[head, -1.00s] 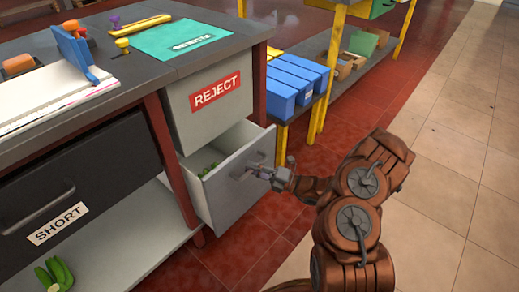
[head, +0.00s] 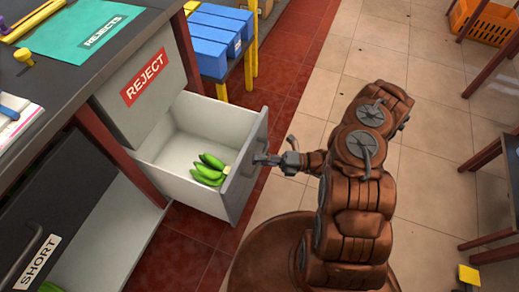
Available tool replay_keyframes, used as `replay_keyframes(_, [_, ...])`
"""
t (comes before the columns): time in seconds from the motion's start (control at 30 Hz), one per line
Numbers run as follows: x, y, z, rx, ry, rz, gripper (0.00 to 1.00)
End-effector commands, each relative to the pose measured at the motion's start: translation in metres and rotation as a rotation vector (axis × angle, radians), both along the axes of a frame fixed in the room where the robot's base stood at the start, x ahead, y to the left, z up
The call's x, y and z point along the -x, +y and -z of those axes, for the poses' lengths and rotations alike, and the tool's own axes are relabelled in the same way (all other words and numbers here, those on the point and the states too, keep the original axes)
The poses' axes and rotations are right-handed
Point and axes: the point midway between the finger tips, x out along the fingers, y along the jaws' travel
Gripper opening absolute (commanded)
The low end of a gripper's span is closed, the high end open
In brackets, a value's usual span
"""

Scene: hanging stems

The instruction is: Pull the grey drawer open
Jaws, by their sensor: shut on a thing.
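The grey drawer (head: 240,185) stands well out of the bench, below a grey panel with a red REJECT label (head: 143,78). Its inside shows, with several green banana-like pieces (head: 209,170) lying near its front wall. My gripper (head: 268,160) is at the drawer's front face, shut on the drawer's handle. The handle is small in this view and partly hidden by the fingers. My brown arm reaches in from the right.
A black drawer front labelled SHORT (head: 45,235) is at the lower left. Blue bins (head: 222,35) stand on a yellow-legged shelf behind. An orange crate (head: 488,22) is at the far right. Tiled floor (head: 310,50) is clear behind my arm.

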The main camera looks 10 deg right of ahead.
Motion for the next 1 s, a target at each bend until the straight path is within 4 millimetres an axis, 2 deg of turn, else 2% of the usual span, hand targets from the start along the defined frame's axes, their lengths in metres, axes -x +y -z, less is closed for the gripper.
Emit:
replay_keyframes(0.43, [0.0027,-0.0012,0.0002,0.000,0.000,-0.005,0.00])
replay_keyframes(0.47, [0.0028,-0.0013,0.0002,0.000,0.000,-0.005,0.14])
replay_keyframes(0.7, [0.0028,-0.0011,0.0002,-0.001,0.000,-0.005,0.39])
replay_keyframes(1.0, [0.0029,-0.0015,0.0001,-0.001,0.000,-0.005,0.39])
